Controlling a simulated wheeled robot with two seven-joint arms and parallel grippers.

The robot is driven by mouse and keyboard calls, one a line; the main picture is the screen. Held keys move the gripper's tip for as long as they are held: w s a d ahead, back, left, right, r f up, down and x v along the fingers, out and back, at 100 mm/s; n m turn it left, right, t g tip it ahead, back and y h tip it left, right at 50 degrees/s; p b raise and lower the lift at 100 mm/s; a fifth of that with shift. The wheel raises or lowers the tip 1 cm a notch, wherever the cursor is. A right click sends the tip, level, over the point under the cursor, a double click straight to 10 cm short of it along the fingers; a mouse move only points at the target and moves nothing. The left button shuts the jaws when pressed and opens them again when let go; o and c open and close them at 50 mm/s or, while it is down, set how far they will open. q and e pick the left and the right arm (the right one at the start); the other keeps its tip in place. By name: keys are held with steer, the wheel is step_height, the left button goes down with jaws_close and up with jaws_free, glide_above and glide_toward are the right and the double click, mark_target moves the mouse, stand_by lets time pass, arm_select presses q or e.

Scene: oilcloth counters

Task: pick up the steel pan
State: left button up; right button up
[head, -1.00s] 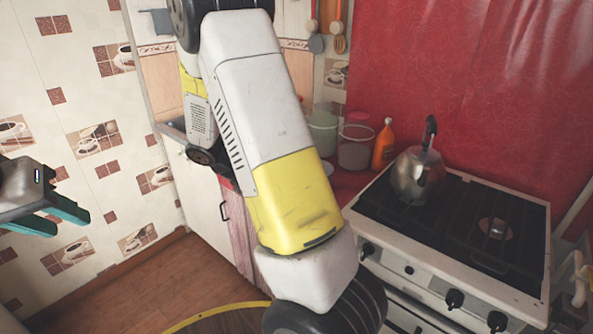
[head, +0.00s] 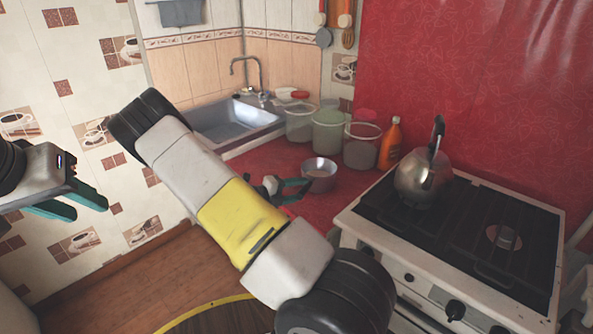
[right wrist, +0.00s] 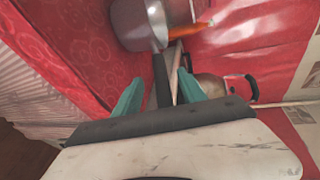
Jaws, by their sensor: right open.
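The steel pan (head: 319,178) stands on the red counter, left of the stove. In the right wrist view the pan (right wrist: 128,24) is at the top, beyond the fingertips. My right gripper (head: 300,190) is just left of the pan, with its teal fingers towards it. In the right wrist view the right gripper (right wrist: 158,88) is open. My left gripper (head: 78,202) is open and empty at the far left, away from the counter.
A kettle (head: 422,178) stands on the stove (head: 475,285), right of the pan. Behind the pan are several tubs, one of them green (head: 328,133), and an orange bottle (head: 390,145). A sink (head: 230,122) is at the back left.

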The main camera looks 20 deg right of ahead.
mark_target(307, 187)
steer(key=x, duration=0.3)
steer(key=shift+d, duration=0.3)
jaws_close()
steer(key=shift+f, duration=0.1)
stand_by(1.0)
